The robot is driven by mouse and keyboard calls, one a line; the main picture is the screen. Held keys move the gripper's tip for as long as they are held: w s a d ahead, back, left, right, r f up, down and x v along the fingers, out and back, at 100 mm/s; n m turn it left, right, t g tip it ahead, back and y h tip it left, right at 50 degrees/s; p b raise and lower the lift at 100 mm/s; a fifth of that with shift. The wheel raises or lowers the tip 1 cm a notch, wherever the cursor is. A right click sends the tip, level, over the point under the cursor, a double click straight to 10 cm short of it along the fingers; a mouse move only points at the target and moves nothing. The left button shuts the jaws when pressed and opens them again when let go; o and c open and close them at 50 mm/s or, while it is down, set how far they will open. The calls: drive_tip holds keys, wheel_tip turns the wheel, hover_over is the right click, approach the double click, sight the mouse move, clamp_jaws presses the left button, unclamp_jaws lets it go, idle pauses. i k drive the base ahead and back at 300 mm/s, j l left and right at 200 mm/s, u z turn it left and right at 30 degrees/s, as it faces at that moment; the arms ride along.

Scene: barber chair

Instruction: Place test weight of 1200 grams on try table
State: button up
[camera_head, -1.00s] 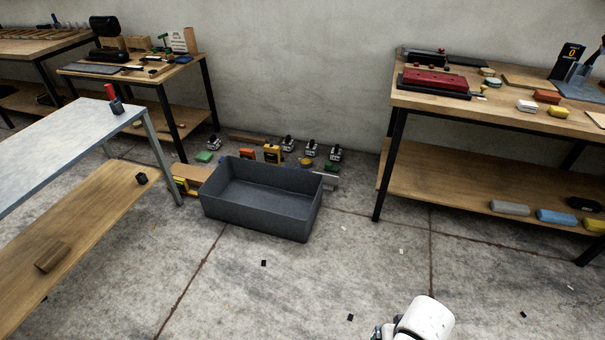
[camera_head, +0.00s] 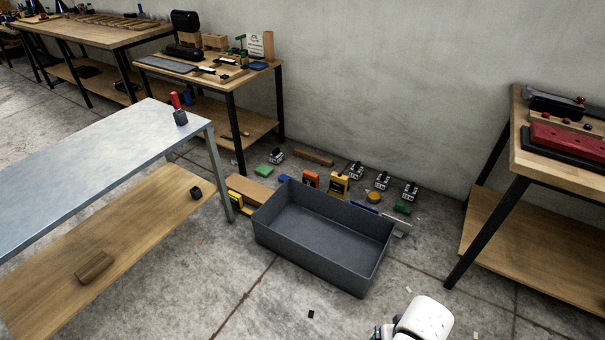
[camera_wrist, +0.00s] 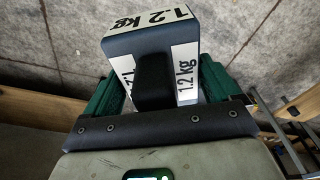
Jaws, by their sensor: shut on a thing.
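The test weight (camera_wrist: 142,42) is a dark block with white labels reading 1.2 kg. In the wrist view my gripper (camera_wrist: 160,82) is shut on it, with a green-sided finger on either side. The weight is held off the floor, which shows behind it. In the head view only a white part of my arm shows at the bottom edge; gripper and weight are out of that view. A table with a pale metal top (camera_head: 100,150) stands at the left, and a red-handled dark object (camera_head: 179,110) stands near its far right corner. No label marks it as the try table.
A grey open bin (camera_head: 320,240) stands on the floor in the middle, with several small items behind it. Wooden workbenches stand along the wall (camera_head: 235,80) and at the right (camera_head: 560,170). A small dark block (camera_head: 196,193) lies on the metal table's lower shelf.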

sight(67, 168)
drive_tip(key=i+j+u, duration=0.1)
drive_tip(key=i+u, duration=0.6)
drive_tip(key=i, duration=0.2)
drive_tip(key=i+l+u, duration=0.2)
drive_tip(key=i+u, duration=0.15)
drive_tip(key=i, duration=0.1)
